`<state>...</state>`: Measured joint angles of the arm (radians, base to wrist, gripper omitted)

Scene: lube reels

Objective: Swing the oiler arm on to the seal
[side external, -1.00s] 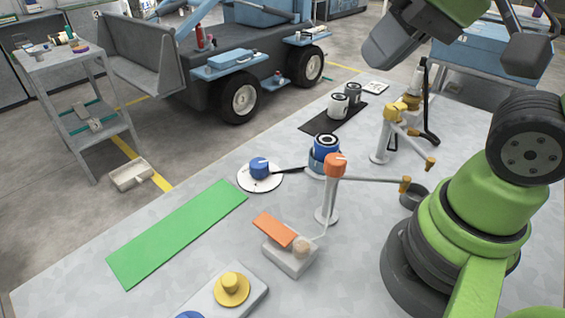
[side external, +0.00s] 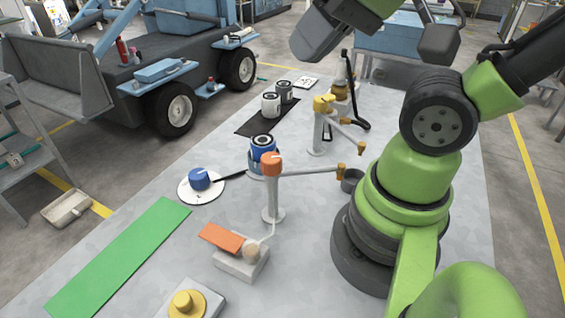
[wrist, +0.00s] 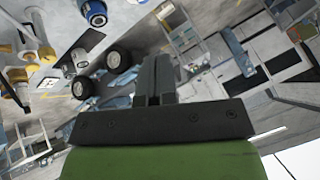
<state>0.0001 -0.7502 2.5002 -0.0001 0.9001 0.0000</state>
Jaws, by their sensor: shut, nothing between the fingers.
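An orange-capped post (side external: 272,205) stands on the bench in the side view. Its thin oiler arm (side external: 310,171) reaches right to a brass tip (side external: 341,174) above or beside a dark cup (side external: 352,181). A blue can with a black ring on top (side external: 263,142) stands just behind this post. It probably also shows in the wrist view (wrist: 95,13). I cannot tell for sure which part is the seal. A second, yellow-capped post (side external: 319,130) stands farther back with its own arm. My gripper (wrist: 155,62) is shut and empty in the wrist view, apart from everything on the bench.
A blue knob (side external: 200,178) on a white dial lies left of the blue can. White and dark cans stand on a black mat (side external: 246,128). An orange-flapped block (side external: 240,260), a green strip (side external: 120,260) and a yellow knob (side external: 184,300) are nearer the front. A vehicle (side external: 150,80) stands beyond.

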